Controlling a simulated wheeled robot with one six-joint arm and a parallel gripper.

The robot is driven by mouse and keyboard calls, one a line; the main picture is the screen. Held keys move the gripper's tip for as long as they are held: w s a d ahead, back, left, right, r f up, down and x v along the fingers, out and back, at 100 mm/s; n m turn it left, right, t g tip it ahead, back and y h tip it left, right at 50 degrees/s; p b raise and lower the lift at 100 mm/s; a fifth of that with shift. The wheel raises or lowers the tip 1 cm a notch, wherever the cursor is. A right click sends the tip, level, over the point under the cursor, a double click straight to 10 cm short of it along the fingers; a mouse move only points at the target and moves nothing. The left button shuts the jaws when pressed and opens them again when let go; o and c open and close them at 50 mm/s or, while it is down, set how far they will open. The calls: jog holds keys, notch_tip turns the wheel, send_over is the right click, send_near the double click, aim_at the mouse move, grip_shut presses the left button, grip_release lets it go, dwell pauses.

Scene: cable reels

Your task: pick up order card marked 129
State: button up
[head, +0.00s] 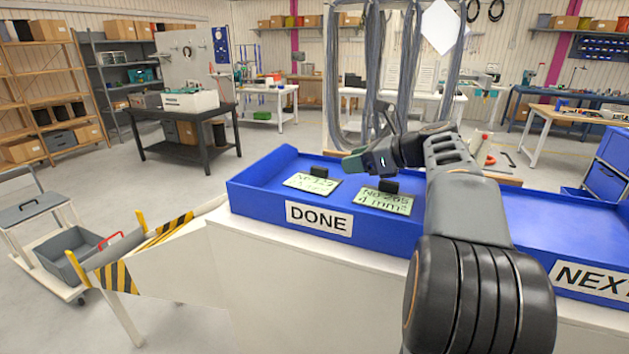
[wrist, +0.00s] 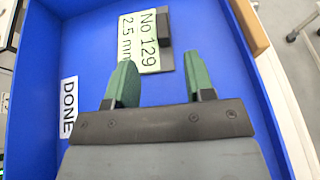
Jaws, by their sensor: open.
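The order card marked No 129 (head: 312,184) lies flat in the blue DONE tray (head: 268,171), towards its left side, with a small black block standing at its far edge. In the wrist view the card (wrist: 139,42) reads No 129, 2.5 mm, and its black block (wrist: 164,30) is at its right edge. My gripper (head: 352,162) is above the tray, to the right of this card. In the wrist view my gripper (wrist: 157,64) has its two green fingers apart with nothing between them. The card and block are beyond the fingertips.
A second card marked No 265, 4 mm² (head: 384,201) with a black block (head: 388,186) lies to the right in the same tray. The NEXT tray (head: 560,225) adjoins on the right. A striped barrier (head: 118,276) and a grey crate (head: 80,250) are at the left.

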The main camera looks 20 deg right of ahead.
aim_at(320, 167)
jog(key=shift+x, duration=4.3)
jog(key=shift+d, duration=0.1)
jog(key=shift+c, duration=0.5)
grip_shut()
